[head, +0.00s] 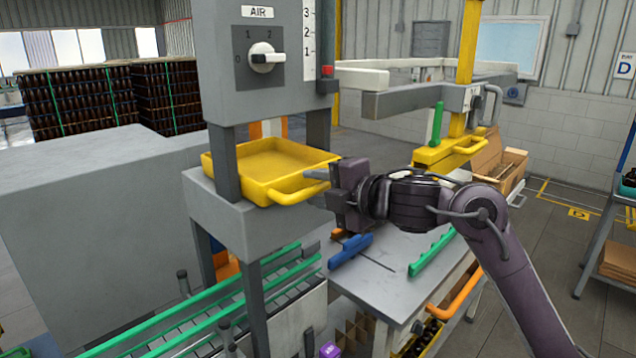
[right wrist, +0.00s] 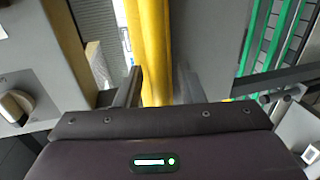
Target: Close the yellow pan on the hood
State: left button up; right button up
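The yellow pan (head: 268,160) is a shallow open tray standing out from the grey hood column, below the AIR dial panel. Its yellow handle (head: 297,195) is on the front side. My right gripper (head: 322,176) is at the pan's right end, near the handle, its fingers pointing left toward it. In the right wrist view, the fingers of my right gripper (right wrist: 160,90) are apart, with a yellow part of the pan (right wrist: 152,45) beyond and between them. Contact with the pan cannot be told. My left gripper is not in view.
The AIR dial (head: 266,57) sits above the pan. Grey posts flank the pan. Green conveyor rails (head: 215,310) run below. A grey table (head: 385,285) with blue and green handles stands to the right. Another yellow handled piece (head: 448,150) is behind my right arm.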

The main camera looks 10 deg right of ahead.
jog(key=shift+c, duration=0.4)
grip_shut()
jog(key=shift+w+a+r, duration=0.1)
jog(key=shift+w+a, duration=0.3)
jog(key=shift+w, duration=0.2)
jog(key=shift+w+a, duration=0.4)
jog(key=shift+w, duration=0.2)
